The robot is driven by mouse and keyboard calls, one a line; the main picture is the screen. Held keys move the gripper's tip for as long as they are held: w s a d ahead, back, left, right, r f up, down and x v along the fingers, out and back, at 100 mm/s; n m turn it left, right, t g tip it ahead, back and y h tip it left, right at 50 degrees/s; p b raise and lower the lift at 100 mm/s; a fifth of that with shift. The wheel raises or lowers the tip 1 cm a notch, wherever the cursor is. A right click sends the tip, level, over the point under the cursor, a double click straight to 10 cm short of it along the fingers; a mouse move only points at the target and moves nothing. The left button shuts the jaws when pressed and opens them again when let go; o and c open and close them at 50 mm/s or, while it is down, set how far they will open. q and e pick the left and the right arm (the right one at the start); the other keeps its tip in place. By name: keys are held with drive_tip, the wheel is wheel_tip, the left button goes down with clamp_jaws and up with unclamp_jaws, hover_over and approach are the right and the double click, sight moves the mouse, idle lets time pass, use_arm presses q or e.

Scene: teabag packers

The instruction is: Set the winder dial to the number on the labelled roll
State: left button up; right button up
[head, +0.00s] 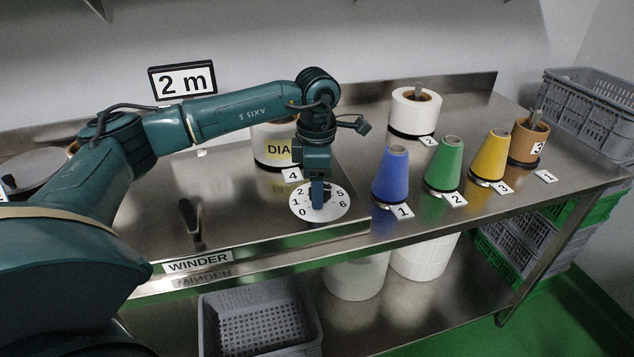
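The round white winder dial (335,211) lies on the bench, with 0, 1, 2, 5 and 6 readable; the upper middle of its scale is hidden by my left gripper (320,203). The gripper points down over the dial's centre, and its fingers cover most of the knob, so I cannot tell whether they grip it or where it points. A brown roll (524,143) on a spindle at the right carries a white label (539,147) that seems to read 3. A card (545,176) reading 1 lies before it. My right gripper is out of view.
Blue (391,177), green (445,166) and yellow (491,157) cones stand right of the dial. A white roll (416,113) stands behind them. Another roll is partly hidden behind the DIAL sign (279,150). A WINDER sign (198,262) marks the front edge.

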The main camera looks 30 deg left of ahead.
use_arm(q)
drive_tip(key=c, duration=0.9)
drive_tip(key=n, duration=0.4)
drive_tip(key=shift+d, duration=0.1)
drive_tip(key=n, duration=0.4)
drive_tip(key=shift+s+n, duration=0.1)
drive_tip(key=shift+n, duration=0.2)
drive_tip(key=n, duration=0.5)
drive_tip(key=shift+d, duration=0.2)
drive_tip(key=shift+r+n, duration=0.1)
drive_tip(key=shift+n, duration=1.1)
